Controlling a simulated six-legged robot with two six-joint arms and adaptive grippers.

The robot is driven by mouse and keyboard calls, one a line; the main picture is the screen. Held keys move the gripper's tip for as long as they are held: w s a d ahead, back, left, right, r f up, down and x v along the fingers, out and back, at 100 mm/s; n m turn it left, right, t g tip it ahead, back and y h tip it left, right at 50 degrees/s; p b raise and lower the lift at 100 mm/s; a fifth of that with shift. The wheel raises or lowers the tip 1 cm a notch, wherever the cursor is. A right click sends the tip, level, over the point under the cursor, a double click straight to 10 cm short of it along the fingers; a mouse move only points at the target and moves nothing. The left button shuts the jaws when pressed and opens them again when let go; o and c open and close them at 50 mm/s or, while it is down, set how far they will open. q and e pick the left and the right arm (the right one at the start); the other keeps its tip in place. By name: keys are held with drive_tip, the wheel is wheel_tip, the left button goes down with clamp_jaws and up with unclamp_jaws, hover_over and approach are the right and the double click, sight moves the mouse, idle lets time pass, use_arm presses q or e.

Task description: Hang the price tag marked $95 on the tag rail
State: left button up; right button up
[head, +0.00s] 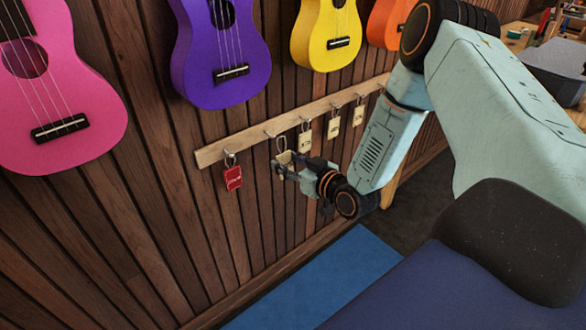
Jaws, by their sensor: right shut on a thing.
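The tag rail (213,154) is a pale wooden strip with several hooks, fixed to the dark plank wall. A red tag (233,178) hangs by a ring from its leftmost visible hook. Cream tags hang further right: one (305,141), another (333,127) and a third (358,115). Their print is too small to read. My right gripper (284,165) is shut on a cream tag (284,157), just below the rail. That tag's wire loop (281,144) stands up close to the second hook (268,134); I cannot tell whether it is on the hook. Its marking is unreadable. My left gripper is out of view.
Above the rail hang a pink ukulele (85,95), a purple one (205,75), a yellow one (318,45) and an orange one (385,25). A blue mat (310,285) lies on the floor below. A grey bin (555,65) stands at the far right.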

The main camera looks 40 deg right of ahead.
drive_tip(key=shift+w+f+b, duration=0.15)
drive_tip(key=shift+w+b, duration=0.3)
drive_tip(key=shift+w, duration=0.2)
drive_tip(key=shift+b+x, duration=0.7)
drive_tip(key=shift+x, duration=0.15)
drive_tip(key=shift+w+a+f+b, duration=0.1)
drive_tip(key=shift+w+f+b, duration=0.25)
drive_tip(key=shift+w+b, duration=0.2)
drive_tip(key=shift+w, duration=0.1)
drive_tip(key=o, duration=0.9)
drive_tip(key=shift+c, duration=0.2)
